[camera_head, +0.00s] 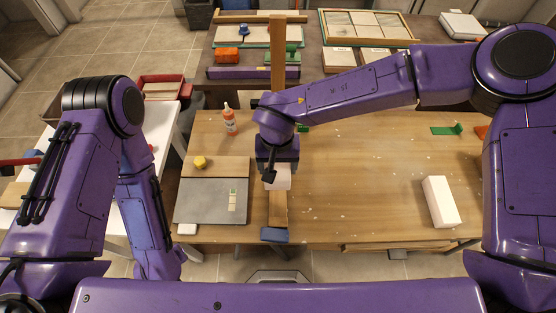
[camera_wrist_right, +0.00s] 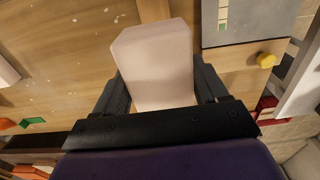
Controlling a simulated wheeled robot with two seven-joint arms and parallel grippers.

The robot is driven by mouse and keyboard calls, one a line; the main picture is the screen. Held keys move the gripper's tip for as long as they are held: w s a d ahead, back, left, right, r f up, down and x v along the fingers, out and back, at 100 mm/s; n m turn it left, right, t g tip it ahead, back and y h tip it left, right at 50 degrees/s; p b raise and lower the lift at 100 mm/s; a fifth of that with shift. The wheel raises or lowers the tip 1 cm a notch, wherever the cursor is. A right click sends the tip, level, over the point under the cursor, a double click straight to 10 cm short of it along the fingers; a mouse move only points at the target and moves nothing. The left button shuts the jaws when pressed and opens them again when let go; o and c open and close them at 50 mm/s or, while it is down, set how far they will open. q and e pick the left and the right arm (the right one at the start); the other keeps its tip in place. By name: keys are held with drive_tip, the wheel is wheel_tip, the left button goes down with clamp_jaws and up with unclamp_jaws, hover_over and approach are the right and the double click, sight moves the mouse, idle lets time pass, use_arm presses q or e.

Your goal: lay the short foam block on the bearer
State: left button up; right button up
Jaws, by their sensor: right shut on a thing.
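The short foam block (camera_head: 279,180) is pale pinkish white. My right gripper (camera_head: 276,166) is shut on it, and it points down over the bench. In the right wrist view the block (camera_wrist_right: 155,60) sits between the two dark fingers and sticks out past them. The bearer, a wooden strip (camera_head: 278,212), runs toward the near bench edge below the block. Part of the bearer (camera_wrist_right: 153,9) shows behind the block in the wrist view. I cannot tell whether the block touches it. My left gripper is out of view; only my left arm shows.
A longer white block (camera_head: 441,201) lies at the right of the bench. A grey board (camera_head: 211,205) lies left of the bearer, with a yellow knob-like piece (camera_head: 200,162) and an orange-labelled bottle (camera_head: 229,121) beyond it. The bench between bearer and white block is clear.

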drive_tip(key=f, duration=0.2)
drive_tip(key=w+f+b, duration=0.1)
drive_tip(key=f, duration=0.3)
drive_tip(key=shift+w, duration=0.4)
drive_tip(key=shift+s+f+b, duration=0.35)
drive_tip(key=shift+f+b, duration=0.05)
drive_tip(key=shift+f, duration=0.15)
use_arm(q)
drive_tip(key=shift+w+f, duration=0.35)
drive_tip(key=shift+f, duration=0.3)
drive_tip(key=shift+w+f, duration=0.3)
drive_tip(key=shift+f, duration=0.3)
use_arm(e)
drive_tip(key=shift+w+f, duration=0.15)
drive_tip(key=shift+w, duration=0.1)
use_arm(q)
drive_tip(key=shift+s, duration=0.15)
use_arm(e)
drive_tip(key=shift+s, duration=0.15)
drive_tip(key=shift+f, duration=0.6)
drive_tip(key=o, duration=1)
drive_tip(key=shift+o, duration=0.2)
